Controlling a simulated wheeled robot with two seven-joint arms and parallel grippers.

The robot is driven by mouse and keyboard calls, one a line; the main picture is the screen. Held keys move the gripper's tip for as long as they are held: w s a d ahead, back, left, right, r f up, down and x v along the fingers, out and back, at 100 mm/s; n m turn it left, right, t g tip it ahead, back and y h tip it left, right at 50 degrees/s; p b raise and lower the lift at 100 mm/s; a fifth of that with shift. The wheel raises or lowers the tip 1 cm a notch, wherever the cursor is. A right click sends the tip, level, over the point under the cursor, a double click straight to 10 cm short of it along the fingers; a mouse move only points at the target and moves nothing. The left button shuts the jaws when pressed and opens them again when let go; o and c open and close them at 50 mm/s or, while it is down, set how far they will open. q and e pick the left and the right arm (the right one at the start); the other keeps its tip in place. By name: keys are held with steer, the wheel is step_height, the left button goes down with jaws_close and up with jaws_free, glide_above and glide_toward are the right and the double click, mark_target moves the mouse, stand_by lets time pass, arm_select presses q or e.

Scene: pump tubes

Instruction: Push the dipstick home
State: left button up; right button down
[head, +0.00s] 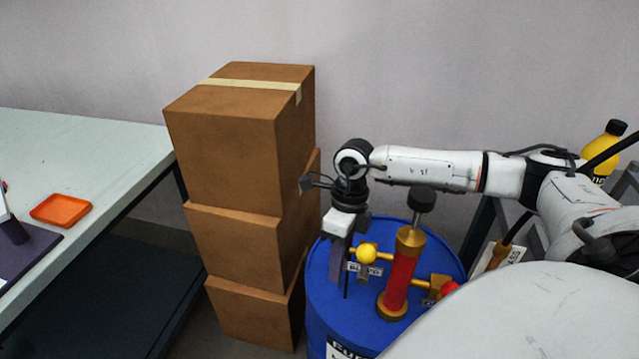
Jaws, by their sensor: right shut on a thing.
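My right gripper (341,262) points down over the left part of the blue drum (322,295). It is shut on what looks like the dipstick (346,288), a thin dark rod that shows below the fingers and stands about upright. The gripper hides the rod's upper part. I cannot tell how deep its lower end sits in the drum. A red and brass pump (401,275) with a black knob on top stands on the drum, just right of the gripper. My left gripper is not in view.
A yellow ball (367,253) on a brass side pipe is close to the gripper's right. Stacked cardboard boxes (240,160) stand close on the left. A table (90,150) with an orange tray (61,209) is at far left. A yellow bottle (603,150) is at the right.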

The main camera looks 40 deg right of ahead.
steer(key=shift+f, duration=0.15)
steer(key=c, duration=1.5)
jaws_free()
steer(key=shift+f, duration=0.1)
steer(key=shift+o, duration=0.2)
step_height(320, 180, up, 10)
steer(key=d+p, duration=0.1)
steer(key=d, duration=0.1)
steer(key=shift+w, duration=0.3)
steer(key=shift+a, duration=0.1)
